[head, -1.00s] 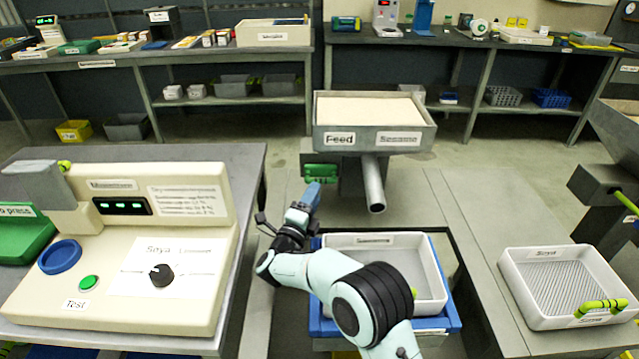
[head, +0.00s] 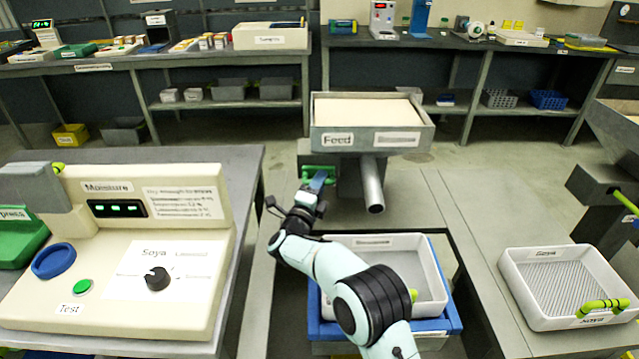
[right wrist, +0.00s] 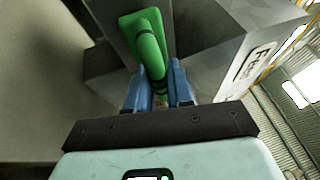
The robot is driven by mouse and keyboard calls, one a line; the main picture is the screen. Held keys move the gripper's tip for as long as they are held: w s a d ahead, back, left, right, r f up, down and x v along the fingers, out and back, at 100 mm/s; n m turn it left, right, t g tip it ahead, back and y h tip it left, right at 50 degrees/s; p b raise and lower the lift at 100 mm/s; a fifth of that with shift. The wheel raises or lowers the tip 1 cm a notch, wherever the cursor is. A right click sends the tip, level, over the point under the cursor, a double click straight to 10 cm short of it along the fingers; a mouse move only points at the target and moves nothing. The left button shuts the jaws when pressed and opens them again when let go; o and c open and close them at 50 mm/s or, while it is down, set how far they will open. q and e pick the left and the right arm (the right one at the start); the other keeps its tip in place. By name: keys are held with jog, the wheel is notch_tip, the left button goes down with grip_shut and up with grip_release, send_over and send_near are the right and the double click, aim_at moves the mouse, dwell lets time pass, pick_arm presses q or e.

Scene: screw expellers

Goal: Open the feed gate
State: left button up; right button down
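The feed gate's green handle (head: 319,172) is on the left side of the grey feed hopper (head: 372,137), under the bin labelled "Feed". In the right wrist view the handle (right wrist: 150,48) is a green bar with dark bands on a green plate. My right gripper (head: 318,180) reaches up to it from below. In the right wrist view its two blue fingers (right wrist: 161,82) stand on either side of the bar's near end. I cannot tell whether they press on it. The bar's tip is partly hidden between the fingers. My left gripper is not in view.
A metal spout (head: 372,188) slopes down beside the gate, above a white tray (head: 432,272) in a blue crate (head: 440,327). A moisture tester (head: 130,245) stands on the left table.

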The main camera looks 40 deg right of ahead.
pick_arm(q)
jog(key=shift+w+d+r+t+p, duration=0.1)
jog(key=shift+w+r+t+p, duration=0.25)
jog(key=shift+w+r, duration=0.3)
pick_arm(e)
jog(key=s+a, duration=0.3)
jog(key=shift+s+a, duration=0.1)
jog(key=shift+s, duration=0.25)
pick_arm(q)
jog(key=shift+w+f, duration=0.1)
pick_arm(e)
jog(key=c, duration=1.1)
grip_release()
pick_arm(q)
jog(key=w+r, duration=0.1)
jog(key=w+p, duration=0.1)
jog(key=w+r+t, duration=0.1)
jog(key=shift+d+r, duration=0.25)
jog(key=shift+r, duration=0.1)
pick_arm(e)
jog(key=v, duration=1.2)
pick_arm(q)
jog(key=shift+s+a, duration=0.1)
pick_arm(e)
jog(key=shift+f, duration=0.15)
